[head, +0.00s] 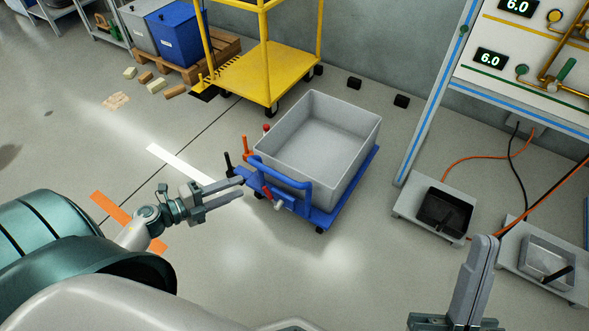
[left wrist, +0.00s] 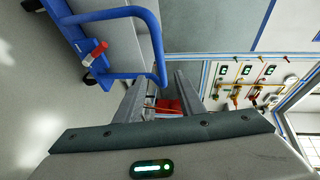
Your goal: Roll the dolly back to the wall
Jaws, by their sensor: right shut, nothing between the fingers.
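The dolly has a blue base (head: 330,213) with a grey bin (head: 318,140) on it and a blue push handle (head: 280,174) on its near left side. It stands on the floor, away from the grey wall (head: 370,50). My left gripper (head: 243,190) is open just left of the handle. In the left wrist view the handle (left wrist: 152,28) curves down toward the gap between the fingers (left wrist: 162,80); I cannot tell whether they touch. My right gripper (head: 485,243) is shut and empty at the lower right, away from the dolly.
Black blocks (head: 401,101) lie by the wall behind the dolly. A yellow cart (head: 270,72) stands behind it to the left. A gauge panel frame (head: 432,100) and a platform with a black tray (head: 442,212) stand to the right. Small bricks (head: 175,92) lie left of the cart.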

